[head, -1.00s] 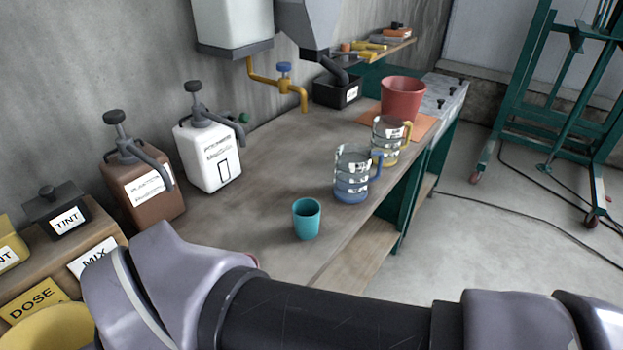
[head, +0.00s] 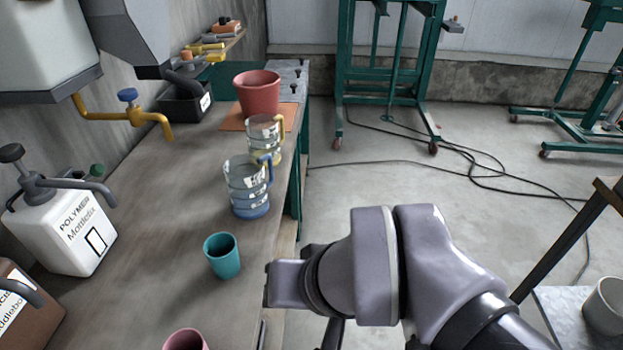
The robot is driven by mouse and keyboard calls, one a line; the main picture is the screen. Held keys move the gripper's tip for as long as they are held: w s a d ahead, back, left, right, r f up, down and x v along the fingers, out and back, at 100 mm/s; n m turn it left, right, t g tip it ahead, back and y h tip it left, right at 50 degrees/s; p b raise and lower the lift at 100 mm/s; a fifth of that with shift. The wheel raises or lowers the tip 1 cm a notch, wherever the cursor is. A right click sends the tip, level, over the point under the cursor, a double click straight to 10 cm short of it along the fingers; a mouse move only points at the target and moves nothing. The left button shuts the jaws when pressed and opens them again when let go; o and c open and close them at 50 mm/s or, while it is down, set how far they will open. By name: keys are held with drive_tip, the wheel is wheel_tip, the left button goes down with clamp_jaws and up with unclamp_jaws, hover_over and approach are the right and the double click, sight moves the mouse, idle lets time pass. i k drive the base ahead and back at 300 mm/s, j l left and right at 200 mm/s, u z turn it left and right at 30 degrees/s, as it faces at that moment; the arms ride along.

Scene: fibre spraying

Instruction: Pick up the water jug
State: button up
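Two clear jugs stand upright on the workbench (head: 140,200) in the head view. The nearer jug (head: 247,187) has a blue base and a blue handle on its right side. The farther jug (head: 264,138) has a yellow base and handle and stands just behind it. No label tells me which one is the water jug. My arm reaches in from the lower right, its wrist by the bench's front edge, right of and nearer than the blue jug, apart from both jugs. I cannot make out my gripper's fingers.
A teal cup (head: 222,257) stands in front of the blue jug, and a pink cup (head: 186,340) is at the bottom edge. A red bucket (head: 257,93) is behind the jugs. A white polymer container (head: 66,236) and a yellow tap (head: 130,117) are on the left.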

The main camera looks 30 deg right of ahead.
sight(244, 174)
drive_tip(key=i+l+u, duration=0.2)
drive_tip(key=u, duration=0.3)
drive_tip(key=i+l+u, duration=0.15)
drive_tip(key=l+u, duration=0.35)
drive_tip(key=i+l+u, duration=0.1)
drive_tip(key=l+u, duration=0.65)
drive_tip(key=u, duration=0.2)
drive_tip(key=l+u, duration=0.5)
drive_tip(key=k+j, duration=0.05)
